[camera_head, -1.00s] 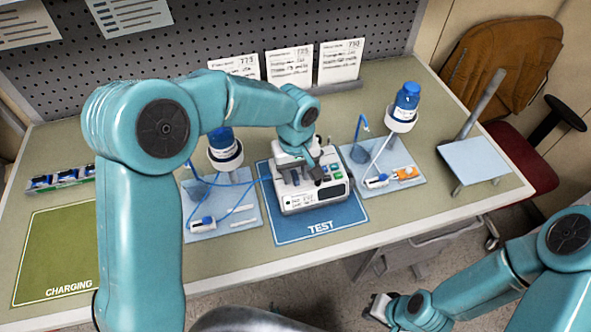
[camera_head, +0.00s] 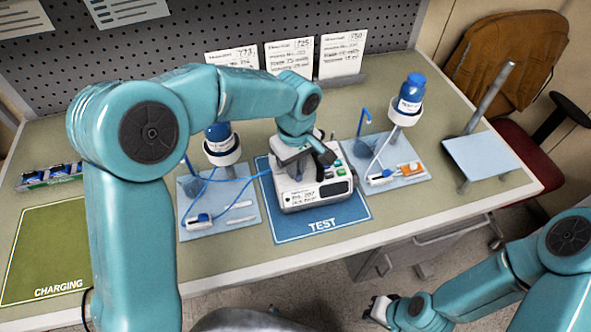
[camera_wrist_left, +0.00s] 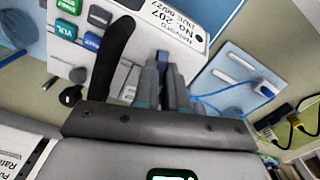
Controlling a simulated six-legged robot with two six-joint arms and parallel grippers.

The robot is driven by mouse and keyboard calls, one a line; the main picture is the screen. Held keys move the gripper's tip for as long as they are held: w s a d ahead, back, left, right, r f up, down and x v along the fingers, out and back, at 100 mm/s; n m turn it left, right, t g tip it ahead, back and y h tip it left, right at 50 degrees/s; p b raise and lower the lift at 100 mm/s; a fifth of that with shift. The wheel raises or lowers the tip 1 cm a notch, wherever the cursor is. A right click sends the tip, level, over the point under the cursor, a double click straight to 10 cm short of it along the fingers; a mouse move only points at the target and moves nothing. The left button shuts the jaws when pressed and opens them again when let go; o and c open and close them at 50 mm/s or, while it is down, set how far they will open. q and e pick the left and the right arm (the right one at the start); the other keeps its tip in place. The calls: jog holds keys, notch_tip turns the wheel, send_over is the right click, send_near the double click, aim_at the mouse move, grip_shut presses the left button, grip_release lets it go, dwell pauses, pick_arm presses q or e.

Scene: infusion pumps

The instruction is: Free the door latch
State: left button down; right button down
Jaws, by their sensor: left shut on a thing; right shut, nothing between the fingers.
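The white infusion pump (camera_head: 316,196) sits on the blue TEST mat (camera_head: 322,226) mid-bench. My left gripper (camera_head: 288,166) is over the pump's left part, and my arm hides much of its top. In the left wrist view the fingers (camera_wrist_left: 163,78) are shut on a small blue part (camera_wrist_left: 163,60), beside a black curved lever (camera_wrist_left: 112,55) on the pump. I cannot tell for certain whether the blue part is the door latch. The pump's label (camera_wrist_left: 183,38) and coloured keys (camera_wrist_left: 66,30) also show. My right gripper (camera_head: 378,308) is shut and empty, low in front of the bench.
A bottle stand (camera_head: 223,150) and a blue tray with tubing (camera_head: 246,208) are left of the pump. Another bottle stand (camera_head: 405,105) and tray (camera_head: 415,172) are to the right. The green CHARGING mat (camera_head: 45,250) is empty. A tilted plate stand (camera_head: 490,158) is at the far right.

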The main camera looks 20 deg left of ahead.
pick_arm(q)
jog(key=shift+w+f+n+b, duration=0.1)
jog(key=shift+f+n+b, duration=0.1)
jog(key=shift+n+b, duration=0.65)
jog(key=shift+r+n+b, duration=0.1)
jog(key=shift+n+b, duration=0.3)
jog(key=shift+n, duration=0.65)
jog(key=n+b, duration=0.1)
jog(key=n, duration=0.2)
jog(key=shift+n+b, duration=0.3)
jog(key=shift+b, duration=0.1)
jog(key=n+b, duration=0.1)
jog(key=n, duration=0.2)
jog(key=shift+n, duration=0.3)
jog(key=shift+r+n+b, duration=0.15)
jog(key=shift+n+b, duration=0.5)
jog(key=shift+n, duration=1.25)
jog(key=c, duration=1.2)
grip_release()
jog(key=shift+s, duration=0.25)
